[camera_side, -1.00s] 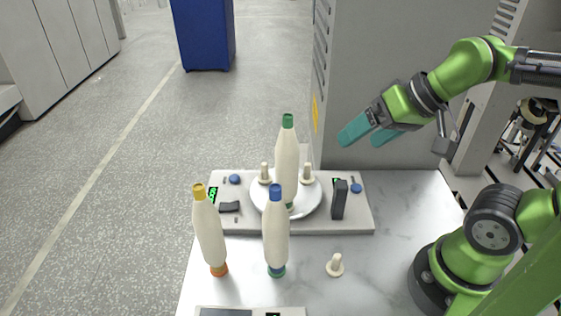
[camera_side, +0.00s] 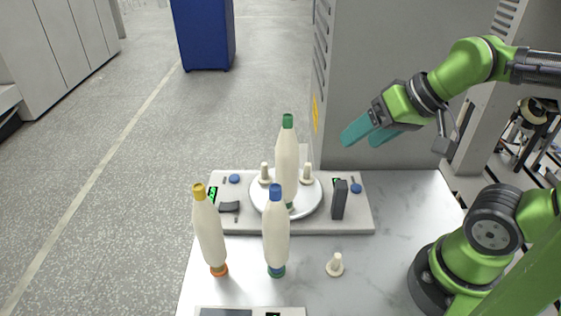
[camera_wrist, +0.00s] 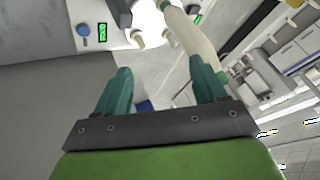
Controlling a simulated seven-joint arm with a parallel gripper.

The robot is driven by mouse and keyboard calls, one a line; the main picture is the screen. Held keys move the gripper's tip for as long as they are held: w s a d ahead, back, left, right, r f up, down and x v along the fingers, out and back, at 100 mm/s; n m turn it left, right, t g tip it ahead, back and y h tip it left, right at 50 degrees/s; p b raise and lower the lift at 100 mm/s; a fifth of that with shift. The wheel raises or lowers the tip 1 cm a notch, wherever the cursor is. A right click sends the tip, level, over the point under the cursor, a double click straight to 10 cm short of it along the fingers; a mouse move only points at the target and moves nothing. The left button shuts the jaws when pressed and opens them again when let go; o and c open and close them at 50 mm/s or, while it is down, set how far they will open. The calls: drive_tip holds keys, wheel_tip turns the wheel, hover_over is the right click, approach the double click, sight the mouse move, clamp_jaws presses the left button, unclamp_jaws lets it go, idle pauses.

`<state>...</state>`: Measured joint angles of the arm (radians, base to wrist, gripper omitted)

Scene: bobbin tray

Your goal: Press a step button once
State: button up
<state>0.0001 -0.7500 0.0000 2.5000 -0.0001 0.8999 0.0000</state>
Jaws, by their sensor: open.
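Two blue step buttons sit on the grey bobbin tray base (camera_side: 245,222). The right button (camera_side: 356,188) is beside a dark upright block, and the left button (camera_side: 234,179) is at the back left corner. A small green-lit display (camera_side: 213,194) is near the left button. The wrist view shows one blue button (camera_wrist: 83,30) at upper left next to a green display (camera_wrist: 102,33). My gripper (camera_side: 358,139) is open and empty, in the air above and behind the tray's right end, apart from both buttons. Its teal fingers (camera_wrist: 160,68) are spread in the wrist view.
A green-capped bobbin (camera_side: 287,155) stands on a round white plate (camera_side: 310,207) with two cream pegs. A yellow-topped bobbin (camera_side: 209,235) and blue-topped bobbin (camera_side: 276,235) stand in front. A loose peg (camera_side: 335,266) is on the marble table. A grey cabinet (camera_side: 400,60) rises behind.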

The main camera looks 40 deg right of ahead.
clamp_jaws()
idle(1.4)
